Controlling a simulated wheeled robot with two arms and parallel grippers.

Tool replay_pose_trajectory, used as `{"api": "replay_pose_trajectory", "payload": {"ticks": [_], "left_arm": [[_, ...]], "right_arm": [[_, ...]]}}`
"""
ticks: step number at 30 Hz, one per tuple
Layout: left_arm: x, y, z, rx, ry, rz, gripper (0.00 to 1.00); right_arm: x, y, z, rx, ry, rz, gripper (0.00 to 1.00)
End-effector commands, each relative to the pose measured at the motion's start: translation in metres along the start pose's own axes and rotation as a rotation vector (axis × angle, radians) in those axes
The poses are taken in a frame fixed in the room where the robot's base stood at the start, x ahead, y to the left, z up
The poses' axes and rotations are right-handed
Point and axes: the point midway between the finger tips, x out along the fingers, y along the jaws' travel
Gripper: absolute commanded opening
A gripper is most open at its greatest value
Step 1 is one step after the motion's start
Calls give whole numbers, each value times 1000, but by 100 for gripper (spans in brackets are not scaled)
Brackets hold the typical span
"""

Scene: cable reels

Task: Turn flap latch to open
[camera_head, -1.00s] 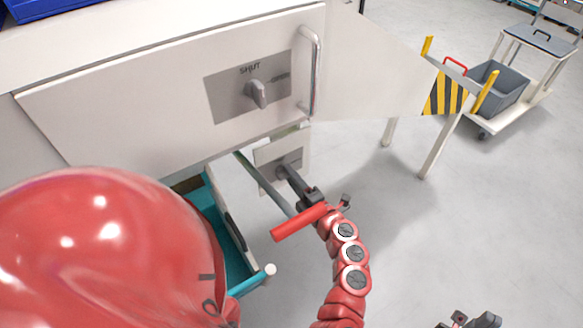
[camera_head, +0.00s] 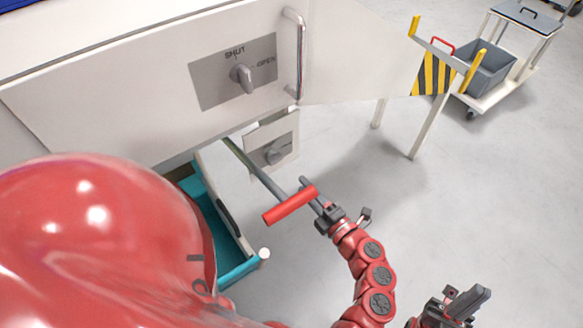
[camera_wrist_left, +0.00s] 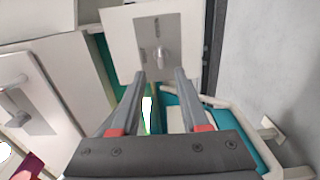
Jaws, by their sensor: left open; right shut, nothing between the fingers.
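A small pale panel (camera_head: 285,128) with a grey plate and a grey turn knob (camera_head: 275,151) hangs below the large white door. In the left wrist view the knob (camera_wrist_left: 158,56) is ahead of my fingertips. My left gripper (camera_head: 312,192) is open and empty, apart from the knob and pointing at it. It also shows in the left wrist view (camera_wrist_left: 160,74). A second grey knob (camera_head: 243,78) sits on the white door, on a plate marked SHUT and OPEN. My right gripper (camera_head: 465,303) is shut and empty at lower right, far from both knobs.
A red bar handle (camera_head: 290,205) on a grey rod lies close beside my left gripper. A teal open tray (camera_head: 241,270) is below the door. A vertical metal handle (camera_head: 299,55) is on the door.

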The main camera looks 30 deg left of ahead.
Motion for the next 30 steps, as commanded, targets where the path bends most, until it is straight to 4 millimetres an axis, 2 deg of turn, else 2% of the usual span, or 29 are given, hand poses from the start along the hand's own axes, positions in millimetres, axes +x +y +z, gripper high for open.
{"api": "replay_pose_trajectory", "payload": {"ticks": [3, 10, 30], "left_arm": [[-28, -1, 2, 0, -7, -2, 45], [-58, -1, 0, 2, -2, -1, 45], [-62, 0, 0, 1, 0, 0, 45]], "right_arm": [[0, 0, 0, 0, 0, 0, 0], [0, 0, 0, 0, 0, 0, 0], [0, 0, 0, 0, 0, 0, 0]]}}
